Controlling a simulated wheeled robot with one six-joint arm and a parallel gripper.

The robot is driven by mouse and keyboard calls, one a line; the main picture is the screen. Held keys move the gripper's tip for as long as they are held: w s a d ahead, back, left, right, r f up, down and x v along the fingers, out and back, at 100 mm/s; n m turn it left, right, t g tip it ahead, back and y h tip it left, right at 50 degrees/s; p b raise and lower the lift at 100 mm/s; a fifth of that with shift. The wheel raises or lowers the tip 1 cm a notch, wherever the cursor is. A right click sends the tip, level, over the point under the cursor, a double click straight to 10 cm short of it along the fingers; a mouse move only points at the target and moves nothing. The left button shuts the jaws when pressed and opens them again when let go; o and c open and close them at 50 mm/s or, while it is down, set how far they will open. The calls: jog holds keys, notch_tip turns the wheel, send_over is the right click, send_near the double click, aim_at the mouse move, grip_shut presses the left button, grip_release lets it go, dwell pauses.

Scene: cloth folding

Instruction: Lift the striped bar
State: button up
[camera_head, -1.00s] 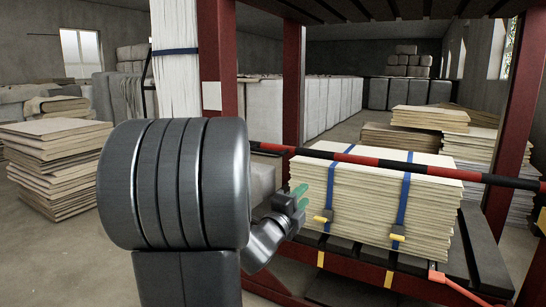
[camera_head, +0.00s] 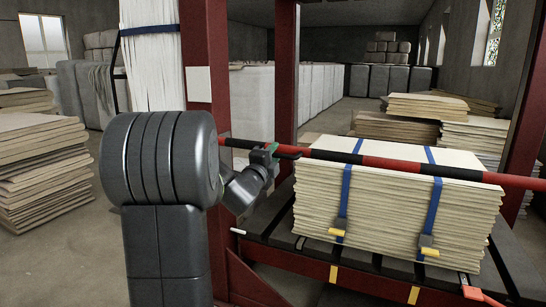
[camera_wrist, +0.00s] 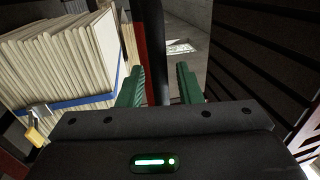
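The striped bar (camera_head: 385,164) is red and black and runs nearly level across the front of the rack, over the bound stack. In the wrist view the bar (camera_wrist: 154,50) passes between the two green fingers of my gripper (camera_wrist: 161,88). A narrow gap shows between the bar and the right finger; the left finger is very near it, and I cannot tell if it touches. In the head view my gripper (camera_head: 270,150) is at the bar's left part, left of the stack. The fingers look open around the bar.
A stack of pale sheets (camera_head: 390,205) with blue straps and yellow buckles sits on the rack shelf, close beside my gripper. Red posts (camera_head: 285,80) frame the rack. Hanging white cloth (camera_head: 152,75) is at the left. More stacks (camera_head: 35,165) stand on the floor.

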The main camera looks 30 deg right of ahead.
grip_shut()
